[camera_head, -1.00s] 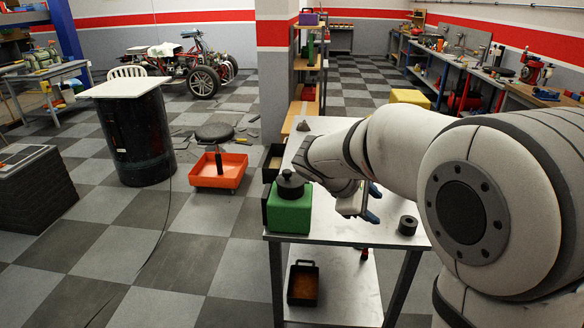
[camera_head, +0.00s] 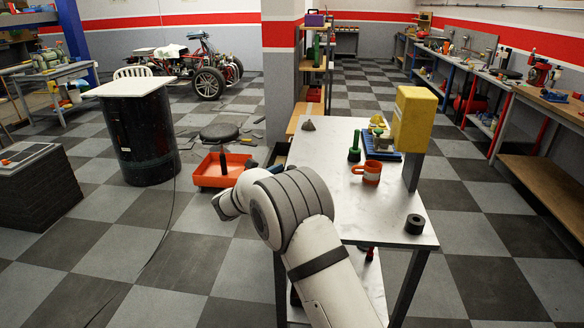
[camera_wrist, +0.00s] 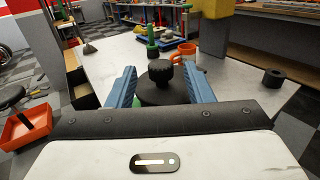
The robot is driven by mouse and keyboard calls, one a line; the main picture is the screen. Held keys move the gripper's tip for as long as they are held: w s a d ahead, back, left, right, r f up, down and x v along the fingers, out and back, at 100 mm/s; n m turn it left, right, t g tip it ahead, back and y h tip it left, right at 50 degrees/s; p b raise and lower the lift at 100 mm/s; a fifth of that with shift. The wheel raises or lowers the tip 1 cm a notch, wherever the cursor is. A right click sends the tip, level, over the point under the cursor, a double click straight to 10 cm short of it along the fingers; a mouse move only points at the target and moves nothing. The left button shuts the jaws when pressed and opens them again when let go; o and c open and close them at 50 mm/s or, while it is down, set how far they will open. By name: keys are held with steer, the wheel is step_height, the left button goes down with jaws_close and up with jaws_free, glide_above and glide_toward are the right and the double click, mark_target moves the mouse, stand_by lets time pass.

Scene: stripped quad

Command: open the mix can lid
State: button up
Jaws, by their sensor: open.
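The mix can's black lid (camera_wrist: 160,96) with its ridged round knob (camera_wrist: 159,72) is in the middle of the wrist view. My gripper (camera_wrist: 159,76) is open, with one blue finger on each side of the knob. Both fingers look apart from the knob, with a gap on each side. In the head view my arm covers the can and most of the gripper.
An orange tray (camera_head: 222,178) lies on the floor to the left. The table's front right is mostly clear.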

mark_target(292, 167)
steer(key=shift+x, duration=2)
steer(key=shift+c, duration=0.6)
jaws_close()
